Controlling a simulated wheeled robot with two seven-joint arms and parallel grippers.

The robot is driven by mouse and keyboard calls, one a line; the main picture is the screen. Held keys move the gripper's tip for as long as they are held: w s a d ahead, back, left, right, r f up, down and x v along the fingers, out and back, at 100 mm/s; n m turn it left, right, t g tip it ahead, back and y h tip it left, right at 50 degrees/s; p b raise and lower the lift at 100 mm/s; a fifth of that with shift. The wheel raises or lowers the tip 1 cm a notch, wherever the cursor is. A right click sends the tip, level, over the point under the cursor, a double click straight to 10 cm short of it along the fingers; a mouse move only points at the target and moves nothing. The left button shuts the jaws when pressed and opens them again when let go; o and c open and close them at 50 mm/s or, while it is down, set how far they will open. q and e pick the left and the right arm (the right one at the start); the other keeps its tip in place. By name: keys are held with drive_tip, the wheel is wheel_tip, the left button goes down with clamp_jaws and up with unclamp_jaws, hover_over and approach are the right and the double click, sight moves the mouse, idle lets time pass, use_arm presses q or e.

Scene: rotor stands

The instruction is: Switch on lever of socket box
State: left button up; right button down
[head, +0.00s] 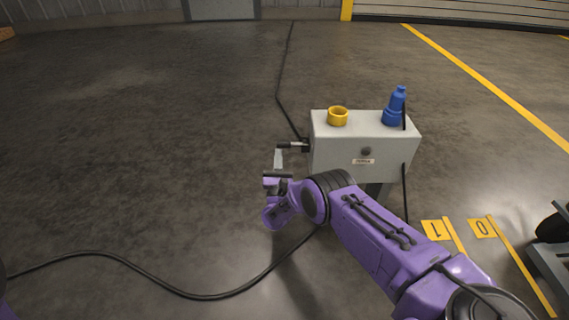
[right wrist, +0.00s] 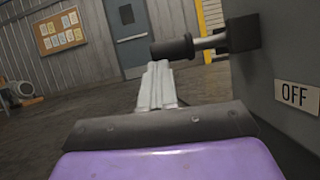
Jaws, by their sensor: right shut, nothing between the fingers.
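The grey socket box (head: 345,152) stands on a post, with a yellow round socket (head: 338,117) and a blue plug (head: 394,108) on its top. Its lever (head: 292,146) sticks out from the left side. In the right wrist view the lever has a black grip (right wrist: 172,49) on a metal rod, and an OFF label (right wrist: 297,96) shows on the box. My right gripper (head: 278,152) is shut and empty, its fingers pointing at the lever's outer end. In the right wrist view the fingertips (right wrist: 158,66) are just below the grip; I cannot tell whether they touch. My left gripper is out of view.
A black cable (head: 212,297) curves across the floor, and another (head: 282,80) runs from the box towards the back wall. Yellow floor plates (head: 436,230) lie right of the box. A dark wheeled object (head: 553,228) is at the right edge.

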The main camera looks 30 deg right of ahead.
wheel_tip(320, 180, up, 3)
drive_tip(key=m+g+h, duration=0.1)
drive_tip(key=m, duration=0.1)
drive_tip(key=m+g+h, duration=0.1)
drive_tip(key=m, duration=0.2)
drive_tip(key=shift+w+a+f+h, duration=0.1)
drive_tip(key=shift+w+a+h, duration=0.05)
drive_tip(key=shift+h, duration=0.15)
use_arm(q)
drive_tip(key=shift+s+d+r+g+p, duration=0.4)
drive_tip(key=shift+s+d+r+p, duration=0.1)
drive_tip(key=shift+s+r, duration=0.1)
use_arm(e)
drive_tip(key=shift+r+m+h, duration=0.3)
drive_tip(key=shift+r+m, duration=0.3)
drive_tip(key=shift+r, duration=0.15)
